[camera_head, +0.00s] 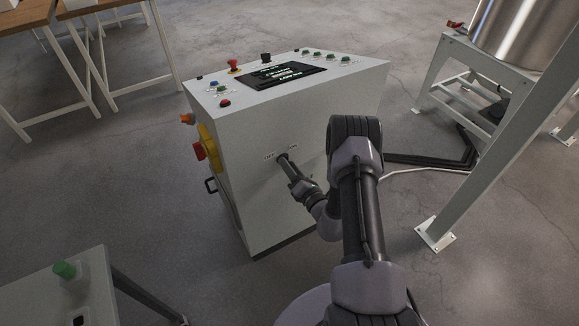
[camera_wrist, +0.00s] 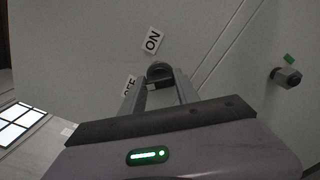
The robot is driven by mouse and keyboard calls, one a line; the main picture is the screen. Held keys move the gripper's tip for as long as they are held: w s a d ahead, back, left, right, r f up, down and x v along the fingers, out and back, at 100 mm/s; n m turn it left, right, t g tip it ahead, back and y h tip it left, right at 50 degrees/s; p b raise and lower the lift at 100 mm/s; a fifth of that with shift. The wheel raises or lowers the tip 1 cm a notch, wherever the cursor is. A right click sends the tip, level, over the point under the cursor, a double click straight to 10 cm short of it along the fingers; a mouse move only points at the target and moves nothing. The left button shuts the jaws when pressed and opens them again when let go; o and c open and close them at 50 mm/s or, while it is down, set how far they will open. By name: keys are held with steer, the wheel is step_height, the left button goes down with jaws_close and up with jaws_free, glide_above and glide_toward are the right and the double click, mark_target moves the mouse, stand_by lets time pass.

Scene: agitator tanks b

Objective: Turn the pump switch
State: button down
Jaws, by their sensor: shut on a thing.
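The pump switch (camera_wrist: 160,71) is a dark round knob on the light grey front face of the control cabinet (camera_head: 262,215). An ON label (camera_wrist: 152,41) and a partly covered OFF label (camera_wrist: 129,84) sit beside it in the wrist view. My gripper (camera_wrist: 160,86) is at the knob, with its two fingers closed on either side of it. In the head view my gripper (camera_head: 284,158) reaches the cabinet face just below the OFF and ON labels. The fingertips hide part of the knob, so its exact angle is hard to tell.
Another dark knob (camera_wrist: 287,77) with a green tag is at the right in the wrist view. The cabinet top carries a screen (camera_head: 284,74) and several buttons. A red and yellow switch (camera_head: 203,149) is on its left side. A steel tank stand (camera_head: 478,130) stands right.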

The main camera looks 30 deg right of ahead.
steer(key=shift+n, duration=0.5)
steer(key=c, duration=0.9)
jaws_free()
steer(key=s+p, duration=0.5)
steer(key=s, duration=1.2)
steer(key=shift+s+d, duration=0.25)
